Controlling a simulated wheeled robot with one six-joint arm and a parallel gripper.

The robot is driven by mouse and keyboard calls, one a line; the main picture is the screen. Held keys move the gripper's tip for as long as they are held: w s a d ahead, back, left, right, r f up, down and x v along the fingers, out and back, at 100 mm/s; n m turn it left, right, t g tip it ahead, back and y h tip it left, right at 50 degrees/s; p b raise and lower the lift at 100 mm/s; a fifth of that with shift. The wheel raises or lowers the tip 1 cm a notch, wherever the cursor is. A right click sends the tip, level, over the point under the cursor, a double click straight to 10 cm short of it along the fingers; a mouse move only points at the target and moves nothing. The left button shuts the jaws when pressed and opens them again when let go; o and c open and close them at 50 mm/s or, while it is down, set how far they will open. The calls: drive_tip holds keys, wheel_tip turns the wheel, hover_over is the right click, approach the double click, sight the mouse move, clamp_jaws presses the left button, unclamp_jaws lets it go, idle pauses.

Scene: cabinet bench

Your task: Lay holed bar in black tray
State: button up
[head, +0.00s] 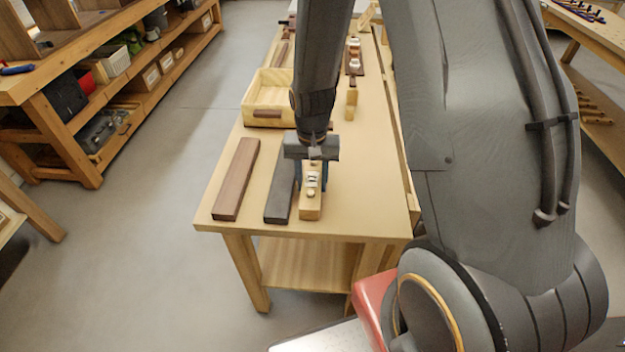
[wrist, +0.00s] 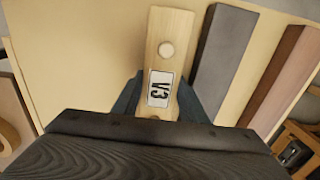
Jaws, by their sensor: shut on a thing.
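A light wooden bar (head: 311,203) with a white label stands out near the front end of the bench, and it also shows in the wrist view (wrist: 164,54). The label reads V3, and a pale round mark, hole or knob I cannot tell, lies beyond it. My gripper (head: 313,171) points down over the bar, its blue fingers shut on the bar's two sides; they also show in the wrist view (wrist: 158,100). I cannot tell whether the bar touches the bench top. I cannot make out a black tray for certain in either view.
A dark grey bar (head: 280,192) and a brown bar (head: 236,180) lie left of the held bar on the bench (head: 365,205). A light wooden open box (head: 250,104) stands farther back. A dark board (head: 358,69) with pale pieces is at back right.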

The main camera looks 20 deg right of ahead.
drive_tip(key=o, duration=0.8)
drive_tip(key=shift+f, duration=0.15)
drive_tip(key=o, duration=0.5)
